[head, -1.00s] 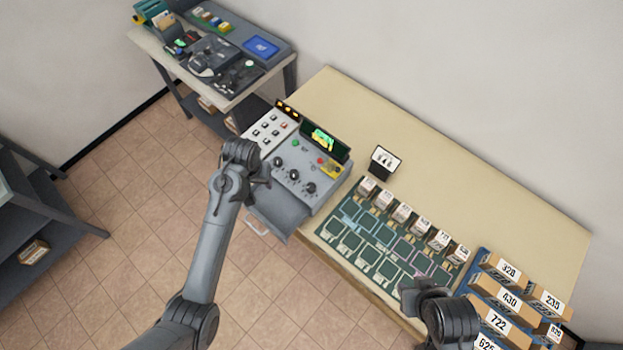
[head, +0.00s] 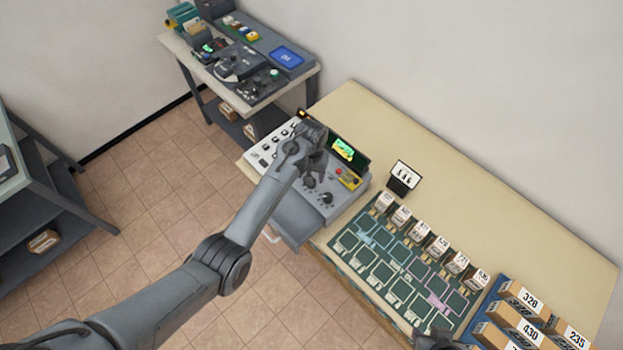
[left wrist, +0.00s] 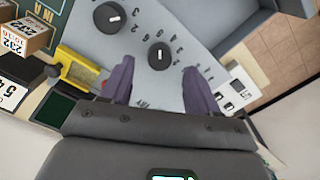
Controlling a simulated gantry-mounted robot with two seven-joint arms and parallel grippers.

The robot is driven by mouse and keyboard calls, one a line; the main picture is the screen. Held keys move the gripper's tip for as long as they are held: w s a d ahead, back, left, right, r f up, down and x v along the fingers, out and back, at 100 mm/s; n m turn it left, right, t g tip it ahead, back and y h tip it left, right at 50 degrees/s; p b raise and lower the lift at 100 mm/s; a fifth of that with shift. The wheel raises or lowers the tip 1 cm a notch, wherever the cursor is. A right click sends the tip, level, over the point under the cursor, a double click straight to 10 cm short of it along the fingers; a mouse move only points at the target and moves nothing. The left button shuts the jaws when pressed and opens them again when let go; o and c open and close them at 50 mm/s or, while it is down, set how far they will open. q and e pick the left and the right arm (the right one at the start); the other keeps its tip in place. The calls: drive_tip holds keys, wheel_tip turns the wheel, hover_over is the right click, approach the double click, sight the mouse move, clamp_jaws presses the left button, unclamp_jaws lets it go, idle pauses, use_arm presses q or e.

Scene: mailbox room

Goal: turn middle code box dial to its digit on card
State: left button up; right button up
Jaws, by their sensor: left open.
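The grey code box (head: 345,200) stands at the left end of the long table. My left gripper (head: 316,168) is over it, open and empty. Two black dials show in the head view, the middle one (head: 309,182) and the right one (head: 327,198); the left one is hidden by my arm. In the left wrist view the middle dial (left wrist: 160,56) lies between and just beyond the open fingertips (left wrist: 160,85), with the right dial (left wrist: 110,18) farther off. The card (head: 404,176) stands behind the box; its first digits look like 5 and 4. My right gripper (head: 432,340) is at the bottom edge, mostly cut off.
A yellow block with a red button (head: 347,178) and a lit green screen (head: 345,150) adjoin the dials. A button panel (head: 268,145) is to the left. Small numbered boxes (head: 420,230) line a green mat (head: 375,265). The back of the table is clear.

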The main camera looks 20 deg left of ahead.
use_arm(q)
drive_tip(key=shift+f, duration=1.9)
drive_tip(key=c, duration=1)
drive_tip(key=shift+c, duration=0.2)
drive_tip(key=m+p, duration=0.2)
drive_tip(key=m, duration=0.1)
drive_tip(key=shift+r+m, duration=0.1)
drive_tip(key=shift+m, duration=0.2)
drive_tip(key=m+p, duration=0.1)
drive_tip(key=m, duration=0.1)
drive_tip(key=shift+m, duration=1.1)
